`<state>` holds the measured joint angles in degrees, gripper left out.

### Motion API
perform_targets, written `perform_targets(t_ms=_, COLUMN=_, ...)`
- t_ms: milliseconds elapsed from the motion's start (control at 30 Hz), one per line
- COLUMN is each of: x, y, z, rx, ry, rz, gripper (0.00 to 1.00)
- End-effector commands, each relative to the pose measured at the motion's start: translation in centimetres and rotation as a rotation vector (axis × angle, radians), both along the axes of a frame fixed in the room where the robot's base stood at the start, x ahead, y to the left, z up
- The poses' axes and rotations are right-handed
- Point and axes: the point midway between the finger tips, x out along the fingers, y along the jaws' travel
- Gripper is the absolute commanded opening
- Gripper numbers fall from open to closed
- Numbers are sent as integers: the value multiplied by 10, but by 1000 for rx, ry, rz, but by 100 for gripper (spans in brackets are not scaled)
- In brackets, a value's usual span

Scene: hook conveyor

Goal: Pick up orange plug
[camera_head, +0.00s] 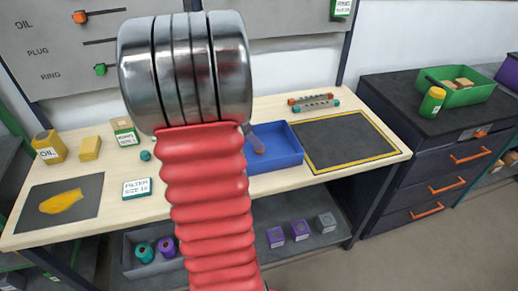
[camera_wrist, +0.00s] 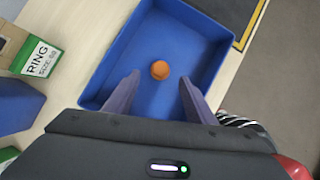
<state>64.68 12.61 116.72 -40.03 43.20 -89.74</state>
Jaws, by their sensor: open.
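The orange plug (camera_wrist: 160,70) is a small round piece lying inside the blue tray (camera_wrist: 205,32) in the wrist view. My gripper (camera_wrist: 160,78) is open over the tray. Its two dark fingers stand left and right of the plug, apart from it in the picture. How high the fingertips are above the tray floor is hard to tell. In the head view my arm hides most of the gripper.
The tray walls surround the plug. A black mat with a yellow border (camera_head: 344,140) lies right of the tray. A ring box (camera_wrist: 38,58) and a blue object (camera_wrist: 22,105) are at the left in the wrist view.

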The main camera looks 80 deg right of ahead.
Motion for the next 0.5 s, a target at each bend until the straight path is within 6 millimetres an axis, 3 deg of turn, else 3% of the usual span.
perform_targets(t_ms=167, x=-2, y=-2, z=-4, rx=1, ry=0, rz=0, gripper=50)
perform_targets(t_ms=500, x=-15, y=-19, z=-37, rx=1, ry=2, rz=0, gripper=50)
